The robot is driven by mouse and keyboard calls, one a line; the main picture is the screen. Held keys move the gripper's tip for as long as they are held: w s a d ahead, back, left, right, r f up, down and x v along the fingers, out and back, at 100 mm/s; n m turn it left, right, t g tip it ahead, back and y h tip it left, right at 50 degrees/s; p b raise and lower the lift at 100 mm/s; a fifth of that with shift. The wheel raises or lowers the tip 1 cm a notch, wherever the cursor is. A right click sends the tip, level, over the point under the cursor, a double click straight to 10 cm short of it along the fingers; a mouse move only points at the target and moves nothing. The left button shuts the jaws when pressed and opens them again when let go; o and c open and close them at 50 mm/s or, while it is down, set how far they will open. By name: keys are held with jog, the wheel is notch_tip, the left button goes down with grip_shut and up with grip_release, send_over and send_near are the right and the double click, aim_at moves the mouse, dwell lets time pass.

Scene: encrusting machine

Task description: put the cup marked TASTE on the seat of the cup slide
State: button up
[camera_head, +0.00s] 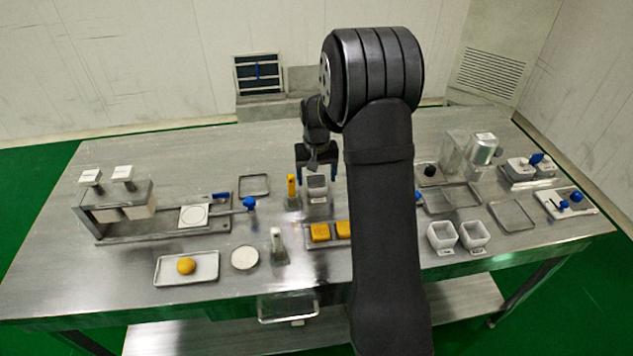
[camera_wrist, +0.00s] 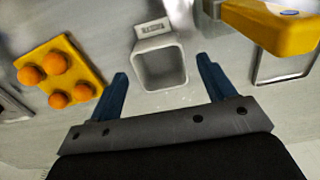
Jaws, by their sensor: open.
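A pale square cup (camera_head: 317,186) stands upright on the table below my gripper (camera_head: 318,172). In the wrist view the cup (camera_wrist: 160,66) lies between and just beyond the two blue fingers, with its open mouth showing. My gripper is open and empty, with a gap on each side of the cup. A label plate (camera_wrist: 152,28) shows at the cup's far side, but its lettering is too small to read. Two more white cups (camera_head: 441,236) (camera_head: 474,235) stand at the front right. A white plate with a ring (camera_head: 194,215), perhaps the slide's seat, lies on a rail at the left.
A tall yellow object (camera_head: 292,188) stands close left of the cup and shows in the wrist view (camera_wrist: 268,30). A yellow block with orange balls (camera_wrist: 60,72) lies on the other side. A blue-knobbed rod (camera_head: 249,203) reaches right from the left machine. Yellow pieces (camera_head: 320,232) sit in front.

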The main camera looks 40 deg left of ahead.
jog(key=shift+o, duration=0.4)
notch_tip(320, 180, up, 9)
jog(key=shift+r, duration=0.15)
notch_tip(320, 180, up, 5)
send_near(317, 184)
jog(key=s, duration=0.1)
jog(key=s+d+f, duration=0.1)
jog(key=s, duration=0.1)
jog(key=shift+d+f, duration=0.25)
jog(key=shift+f, duration=0.05)
jog(key=f, duration=0.5)
jog(key=shift+d+f, duration=0.1)
jog(key=shift+d, duration=0.15)
jog(key=c, duration=1.1)
jog(key=shift+c, duration=0.2)
